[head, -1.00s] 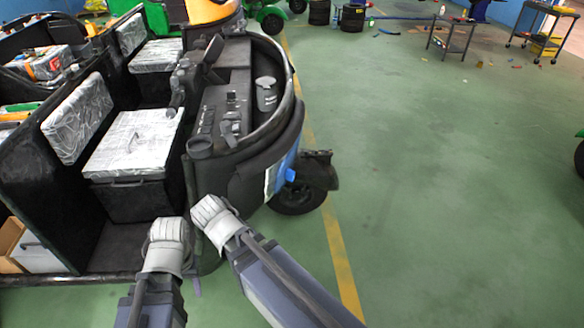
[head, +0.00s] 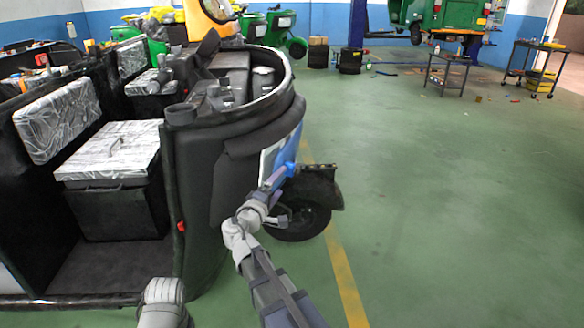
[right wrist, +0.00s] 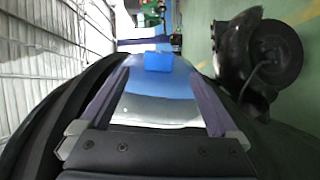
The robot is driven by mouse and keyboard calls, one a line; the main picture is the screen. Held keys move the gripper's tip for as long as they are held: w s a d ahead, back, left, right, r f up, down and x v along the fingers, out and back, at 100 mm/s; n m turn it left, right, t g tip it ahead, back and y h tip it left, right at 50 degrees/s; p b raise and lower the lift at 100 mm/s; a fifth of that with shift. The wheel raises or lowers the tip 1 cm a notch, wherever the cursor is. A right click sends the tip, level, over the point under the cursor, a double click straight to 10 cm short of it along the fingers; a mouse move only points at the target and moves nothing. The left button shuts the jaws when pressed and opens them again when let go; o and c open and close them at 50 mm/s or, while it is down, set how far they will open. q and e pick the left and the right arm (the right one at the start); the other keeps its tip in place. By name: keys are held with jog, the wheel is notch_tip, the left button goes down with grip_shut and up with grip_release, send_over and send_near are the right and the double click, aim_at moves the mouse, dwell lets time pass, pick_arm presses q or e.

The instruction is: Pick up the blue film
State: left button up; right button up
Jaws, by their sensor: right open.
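The blue film (head: 292,150) is on the curved dark front of the rickshaw, with a white part beside it and a brighter blue piece (head: 288,171) sticking out. My right gripper (head: 278,200) is just below and in front of that piece. In the right wrist view the right gripper (right wrist: 159,76) is open, its two fingers apart. The bright blue piece (right wrist: 158,62) shows between and just beyond the fingertips, with a blue-white surface nearer. I cannot tell whether the fingers touch it. Of my left arm only a pale joint shows at the bottom; its gripper is out of view.
The rickshaw's dark body (head: 200,190) fills the left, with a plastic-wrapped seat (head: 110,152). Its front wheel (head: 295,208) is close to the right of my right gripper. The green floor (head: 450,200) to the right is clear. Carts (head: 447,70) stand far back.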

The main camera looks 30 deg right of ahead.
aim_at(289, 171)
jog(key=shift+x, duration=4.05)
jog(key=shift+c, duration=0.4)
grip_shut()
